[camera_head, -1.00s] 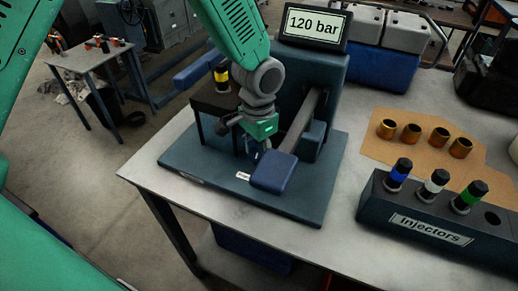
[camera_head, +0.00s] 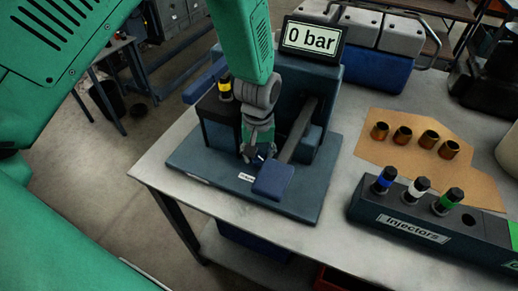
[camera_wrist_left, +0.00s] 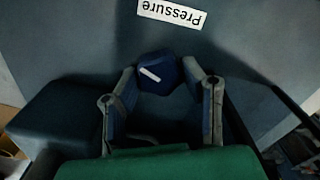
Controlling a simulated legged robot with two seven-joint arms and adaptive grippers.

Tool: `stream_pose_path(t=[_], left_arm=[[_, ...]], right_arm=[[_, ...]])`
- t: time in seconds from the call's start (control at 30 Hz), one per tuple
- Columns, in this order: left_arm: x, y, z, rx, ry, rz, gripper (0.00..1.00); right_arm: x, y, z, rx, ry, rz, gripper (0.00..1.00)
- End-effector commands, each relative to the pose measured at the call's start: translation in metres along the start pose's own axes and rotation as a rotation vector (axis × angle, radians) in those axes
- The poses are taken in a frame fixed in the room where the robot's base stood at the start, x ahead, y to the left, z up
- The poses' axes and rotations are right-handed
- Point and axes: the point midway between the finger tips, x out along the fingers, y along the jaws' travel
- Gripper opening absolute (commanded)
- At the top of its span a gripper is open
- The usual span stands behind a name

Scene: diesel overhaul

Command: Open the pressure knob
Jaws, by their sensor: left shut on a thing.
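The pressure knob (camera_wrist_left: 160,72) is dark blue with a white pointer line, and the line lies tilted in the left wrist view. A white "Pressure" label (camera_wrist_left: 171,12) is beside it, upside down in that view. My left gripper (camera_wrist_left: 161,76) is shut on the knob, with a finger on each side. In the head view my left gripper (camera_head: 256,153) is low at the test stand's base (camera_head: 215,172) and mostly hides the knob. The display (camera_head: 312,39) on top of the stand reads "0 bar". My right gripper is not in view.
The blue lever pad (camera_head: 273,181) is close to the right of my gripper. An injector with a yellow band (camera_head: 223,86) stands in the stand. The injector rack (camera_head: 405,222) and several brass sleeves (camera_head: 402,136) are on the table to the right.

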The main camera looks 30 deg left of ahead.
Motion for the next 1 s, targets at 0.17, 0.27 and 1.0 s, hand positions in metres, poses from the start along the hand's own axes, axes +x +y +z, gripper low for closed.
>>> stream_pose_path(t=[0.17,0.27,1.0], left_arm=[[-0.005,0.002,-0.005,-0.164,0.012,0.006,0.08],[-0.005,0.002,-0.005,-0.248,0.012,0.007,0.08],[-0.003,0.002,-0.005,-0.539,0.011,0.01,0.08]], right_arm=[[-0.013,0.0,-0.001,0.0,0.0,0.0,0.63],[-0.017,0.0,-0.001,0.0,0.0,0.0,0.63],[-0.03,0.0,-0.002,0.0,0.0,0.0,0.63]])
